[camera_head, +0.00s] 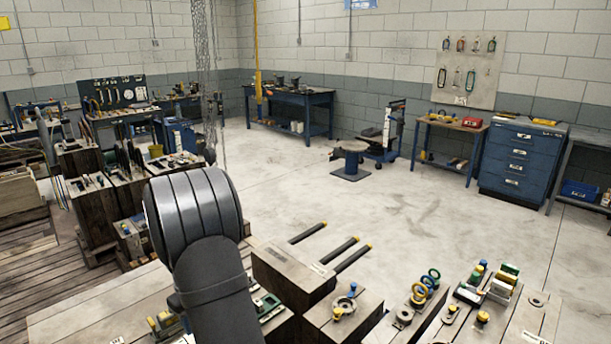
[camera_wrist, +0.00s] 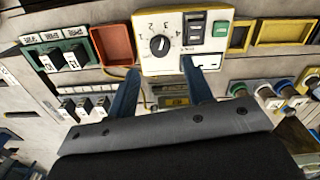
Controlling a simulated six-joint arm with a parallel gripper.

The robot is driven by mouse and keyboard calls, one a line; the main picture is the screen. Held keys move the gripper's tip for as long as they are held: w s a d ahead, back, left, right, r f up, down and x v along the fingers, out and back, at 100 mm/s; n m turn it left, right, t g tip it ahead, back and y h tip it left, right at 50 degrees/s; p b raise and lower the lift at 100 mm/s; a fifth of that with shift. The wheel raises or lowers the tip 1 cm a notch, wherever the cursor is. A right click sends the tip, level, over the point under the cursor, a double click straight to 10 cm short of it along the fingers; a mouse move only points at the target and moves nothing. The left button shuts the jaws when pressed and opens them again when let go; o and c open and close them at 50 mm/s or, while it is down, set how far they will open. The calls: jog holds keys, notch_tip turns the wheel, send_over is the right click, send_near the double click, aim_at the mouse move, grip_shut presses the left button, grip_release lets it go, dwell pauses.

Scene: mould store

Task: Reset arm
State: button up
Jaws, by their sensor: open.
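My gripper (camera_wrist: 160,82) shows in the wrist view as two blue fingers held apart, with nothing between them. A cream control box (camera_wrist: 180,42) with a black dial, numbers and a green button lies just beyond the fingertips. I cannot tell whether the fingers touch it. In the head view my dark grey arm rises at the lower centre, and the gripper itself is not visible there.
An orange-red tray (camera_wrist: 113,44) and a green-framed switch block (camera_wrist: 58,56) lie left of the box, with yellow frames (camera_wrist: 286,32) to its right. In the head view, wooden blocks (camera_head: 290,275) with fittings stand near my arm. The concrete floor (camera_head: 400,215) beyond is largely clear.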

jog(key=shift+r, duration=2.7)
